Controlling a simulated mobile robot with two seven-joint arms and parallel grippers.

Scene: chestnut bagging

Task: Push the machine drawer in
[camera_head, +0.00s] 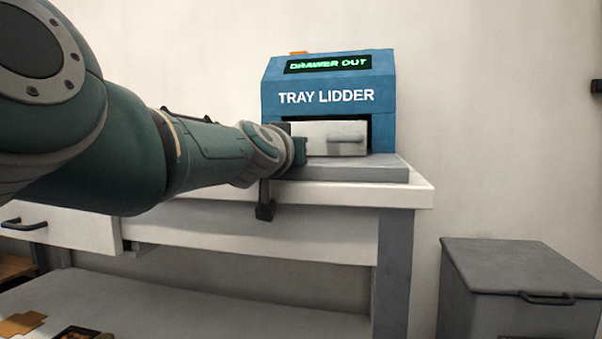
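The machine is a blue box (280,110) labelled TRAY LIDDER, standing on a grey base on the white table. Its green display (328,64) reads DRAWER OUT. The pale drawer (318,139) has a grey handle on the right of its front and shows in the dark opening low on the machine. My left arm reaches in from the left. My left gripper (297,150) is at the left end of the drawer front; its fingers are mostly hidden by the wrist, and I cannot tell whether it touches the drawer. My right gripper is not in view.
The white table (418,190) has a grey leg and a side drawer (65,228) with a black handle at left. A grey lidded bin (520,265) stands on the right. A lower surface (200,305) at the front holds a dark tray at left.

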